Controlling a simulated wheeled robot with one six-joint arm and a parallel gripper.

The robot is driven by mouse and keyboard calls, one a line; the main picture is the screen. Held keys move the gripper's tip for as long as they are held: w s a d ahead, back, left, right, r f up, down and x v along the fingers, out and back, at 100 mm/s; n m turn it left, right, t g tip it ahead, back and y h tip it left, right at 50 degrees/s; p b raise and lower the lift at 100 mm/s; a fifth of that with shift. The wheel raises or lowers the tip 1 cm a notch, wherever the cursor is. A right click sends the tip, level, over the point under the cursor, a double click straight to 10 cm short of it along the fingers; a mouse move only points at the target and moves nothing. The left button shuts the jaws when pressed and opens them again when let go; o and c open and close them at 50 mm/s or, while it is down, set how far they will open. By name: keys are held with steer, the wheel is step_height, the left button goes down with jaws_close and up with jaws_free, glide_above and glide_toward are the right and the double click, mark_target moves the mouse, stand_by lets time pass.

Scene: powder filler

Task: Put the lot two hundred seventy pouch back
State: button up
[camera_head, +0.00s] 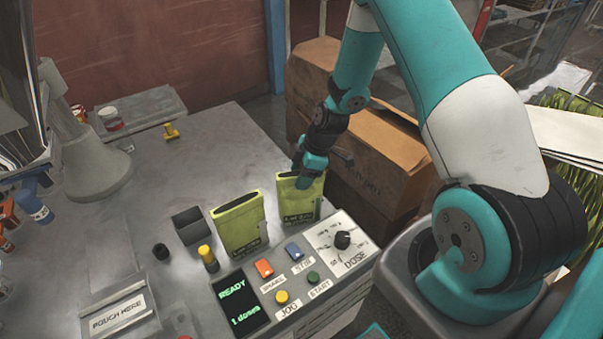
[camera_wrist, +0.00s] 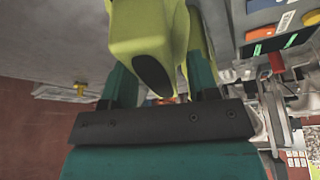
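Two yellow-green pouches stand upright side by side behind the control panel in the head view: a left pouch (camera_head: 240,224) and a right pouch (camera_head: 300,204). Each has a dark label low on its front; I cannot read the lot numbers surely. My gripper (camera_head: 304,180) is at the top of the right pouch and covers part of its upper edge. In the wrist view my gripper (camera_wrist: 163,82) has its two teal fingers apart, with yellow-green pouch material (camera_wrist: 145,35) in front of and between them. Whether the fingers press on it is not clear.
The control panel (camera_head: 322,268) with buttons and a dose knob (camera_head: 342,240) lies just in front of the pouches. A dark open bin (camera_head: 190,225) and a yellow-topped post (camera_head: 207,256) stand to the left. Cardboard boxes (camera_head: 375,150) stand behind. The table's middle is clear.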

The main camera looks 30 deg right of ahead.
steer(key=b+v, duration=0.1)
steer(key=v, duration=1.1)
steer(key=s+a+r+m+g, duration=0.1)
steer(key=s+a+r, duration=0.3)
steer(key=a+r, duration=0.25)
steer(key=s+a+r+m, duration=0.2)
steer(key=s+a+r, duration=0.2)
steer(key=a+r, duration=0.3)
steer(key=s+a+r+m, duration=0.1)
steer(key=s+a+r, duration=0.1)
steer(key=s+a, duration=0.2)
steer(key=s+a+r+m, duration=0.2)
steer(key=s+a+r, duration=0.1)
steer(key=s, duration=0.7)
steer(key=shift+a+r+g+p, duration=0.3)
steer(key=shift+a+r+g, duration=0.05)
steer(key=shift+a+g, duration=0.05)
